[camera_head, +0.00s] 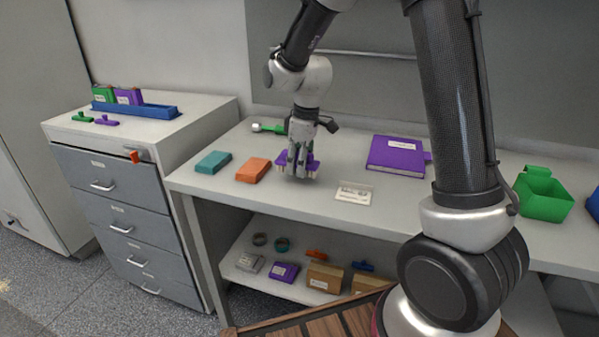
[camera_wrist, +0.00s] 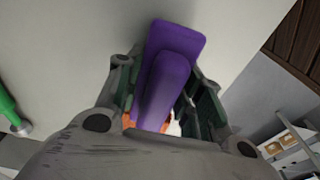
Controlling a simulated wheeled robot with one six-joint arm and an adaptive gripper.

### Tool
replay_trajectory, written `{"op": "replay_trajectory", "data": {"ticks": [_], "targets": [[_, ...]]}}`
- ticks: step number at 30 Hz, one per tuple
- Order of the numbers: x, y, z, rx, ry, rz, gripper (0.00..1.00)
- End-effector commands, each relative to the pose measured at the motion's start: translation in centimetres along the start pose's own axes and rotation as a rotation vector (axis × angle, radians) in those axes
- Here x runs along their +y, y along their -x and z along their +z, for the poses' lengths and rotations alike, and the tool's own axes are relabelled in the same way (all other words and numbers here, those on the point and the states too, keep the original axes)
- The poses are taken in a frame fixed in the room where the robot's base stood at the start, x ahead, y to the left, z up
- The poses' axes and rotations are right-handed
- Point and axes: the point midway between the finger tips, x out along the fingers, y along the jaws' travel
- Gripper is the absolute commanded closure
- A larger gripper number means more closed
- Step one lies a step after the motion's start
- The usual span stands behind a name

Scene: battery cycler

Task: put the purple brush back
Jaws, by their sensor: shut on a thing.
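The purple brush (camera_head: 312,163) is held in my gripper (camera_head: 298,170) over the worktable, between the orange block and the white label card. Its pale bristles point down on either side of the fingers; I cannot tell whether they touch the tabletop. In the wrist view the purple brush (camera_wrist: 168,75) lies between the two fingers of my gripper (camera_wrist: 160,105), which are shut on it. A white label card (camera_head: 354,193) lies on the table to the right of the brush; its text is too small to read.
A teal block (camera_head: 213,162) and an orange block (camera_head: 253,170) lie left of my gripper. A green-handled tool (camera_head: 268,128) lies behind it. The table front edge is close below.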

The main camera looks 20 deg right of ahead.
Motion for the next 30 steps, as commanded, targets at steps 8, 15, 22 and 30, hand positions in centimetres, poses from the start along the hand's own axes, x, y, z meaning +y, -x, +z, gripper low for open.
{"op": "replay_trajectory", "data": {"ticks": [8,15,22,30], "targets": [[0.0,-2.9,0.4,-0.001,-0.001,-0.001,0.93],[0.0,-3.0,0.4,-0.001,-0.001,-0.001,0.93],[0.0,-3.1,0.4,-0.001,-0.001,-0.001,0.42],[0.0,-2.9,0.4,-0.001,-0.001,-0.001,0.42]]}}
